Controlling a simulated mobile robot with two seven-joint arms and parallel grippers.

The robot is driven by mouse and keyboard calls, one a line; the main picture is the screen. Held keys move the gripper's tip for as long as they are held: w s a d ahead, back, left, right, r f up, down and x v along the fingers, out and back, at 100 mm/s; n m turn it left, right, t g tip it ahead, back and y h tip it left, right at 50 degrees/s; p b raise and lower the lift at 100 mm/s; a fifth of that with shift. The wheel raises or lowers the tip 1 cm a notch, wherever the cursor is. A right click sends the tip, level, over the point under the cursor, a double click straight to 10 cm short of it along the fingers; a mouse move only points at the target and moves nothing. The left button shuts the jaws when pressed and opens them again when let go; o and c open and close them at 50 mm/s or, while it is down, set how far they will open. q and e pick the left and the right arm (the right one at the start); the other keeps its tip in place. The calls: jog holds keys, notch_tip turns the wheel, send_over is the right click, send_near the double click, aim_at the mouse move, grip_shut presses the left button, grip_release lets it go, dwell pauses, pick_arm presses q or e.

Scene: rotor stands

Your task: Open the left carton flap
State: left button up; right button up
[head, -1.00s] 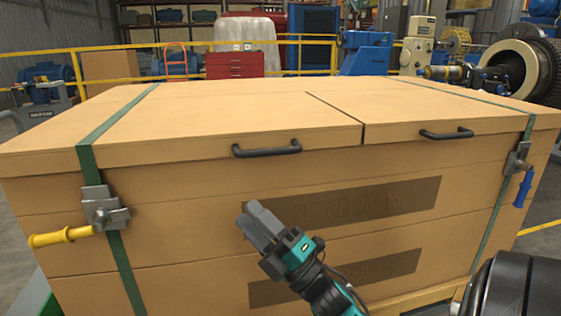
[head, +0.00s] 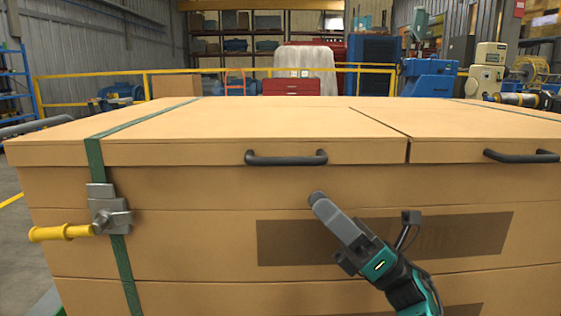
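The large tan carton (head: 150,245) fills the view. Its closed left flap (head: 250,122) lies flat on top, with a black bar handle (head: 286,158) on its front edge. A thin seam parts it from the right flap (head: 470,122), which has its own black handle (head: 522,156). My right gripper (head: 318,200) is in front of the carton, below and slightly right of the left handle and apart from it. Its grey fingers look together with nothing between them, pointing up and left. My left gripper is out of view.
A green strap (head: 96,160) with a metal buckle and yellow lever (head: 62,232) runs over the carton's left side. A yellow railing (head: 230,70), a red cabinet (head: 291,87) and machines stand behind.

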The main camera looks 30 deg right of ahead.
aim_at(276, 161)
jog(key=p+x, duration=0.1)
jog(key=x, duration=0.9)
jog(key=shift+w+a+r, duration=0.2)
jog(key=shift+w, duration=0.05)
jog(key=shift+c, duration=0.5)
grip_shut()
